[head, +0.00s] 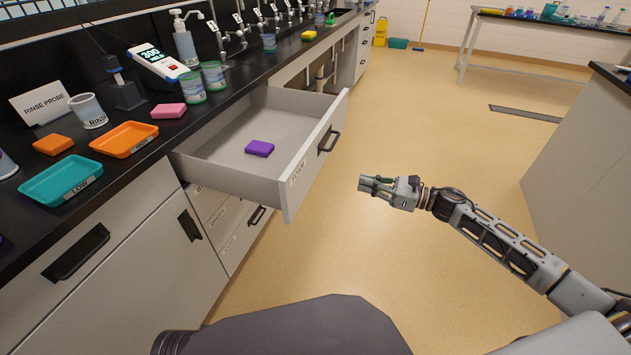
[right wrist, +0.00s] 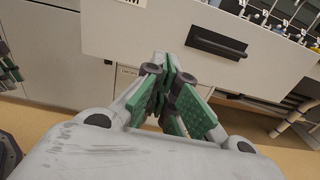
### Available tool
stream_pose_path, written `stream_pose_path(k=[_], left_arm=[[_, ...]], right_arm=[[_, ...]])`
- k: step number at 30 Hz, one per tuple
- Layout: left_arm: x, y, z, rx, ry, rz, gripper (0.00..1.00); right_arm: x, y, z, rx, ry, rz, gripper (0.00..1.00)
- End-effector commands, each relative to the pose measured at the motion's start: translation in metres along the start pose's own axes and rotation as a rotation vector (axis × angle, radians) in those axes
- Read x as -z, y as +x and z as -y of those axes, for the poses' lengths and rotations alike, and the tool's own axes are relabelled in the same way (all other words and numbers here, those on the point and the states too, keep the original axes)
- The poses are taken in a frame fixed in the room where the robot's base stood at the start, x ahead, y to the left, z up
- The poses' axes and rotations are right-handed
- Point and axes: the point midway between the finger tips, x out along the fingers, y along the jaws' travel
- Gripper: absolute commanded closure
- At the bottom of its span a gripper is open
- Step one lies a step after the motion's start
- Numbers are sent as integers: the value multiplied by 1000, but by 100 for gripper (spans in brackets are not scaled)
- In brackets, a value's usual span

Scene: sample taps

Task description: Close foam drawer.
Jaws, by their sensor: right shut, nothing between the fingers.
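The foam drawer (head: 298,178) is pulled out from under the black counter, and its front carries a label that reads as FOAM. A purple foam block (head: 259,148) lies inside on the drawer floor. Its dark handle (head: 329,140) sits on the front panel. My right gripper (head: 363,184) is shut and empty, in front of the drawer and apart from it. In the right wrist view the drawer front (right wrist: 130,35) and handle (right wrist: 216,43) show beyond the shut fingers (right wrist: 172,85). In that view, part of my left gripper (right wrist: 8,65) seems to show at the left edge; its fingers are unclear.
The counter holds a teal tray (head: 62,178), an orange tray (head: 124,139), a pink block (head: 169,111), cups and several taps. Closed drawers (head: 232,220) lie below the open one. The floor (head: 430,130) right of the drawer is clear.

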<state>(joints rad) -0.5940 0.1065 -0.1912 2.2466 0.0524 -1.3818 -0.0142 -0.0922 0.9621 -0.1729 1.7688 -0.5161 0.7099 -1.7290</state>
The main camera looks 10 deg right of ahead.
Motion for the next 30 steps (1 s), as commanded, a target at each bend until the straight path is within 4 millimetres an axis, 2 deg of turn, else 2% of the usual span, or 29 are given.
stream_pose_path(k=[17,30], left_arm=[[1,-3,0,-1,1,-2,60],[1,-4,-1,-2,0,-7,60]], right_arm=[[-2,3,-3,-13,-22,-1,100],[-2,25,-3,-13,-21,-1,100]])
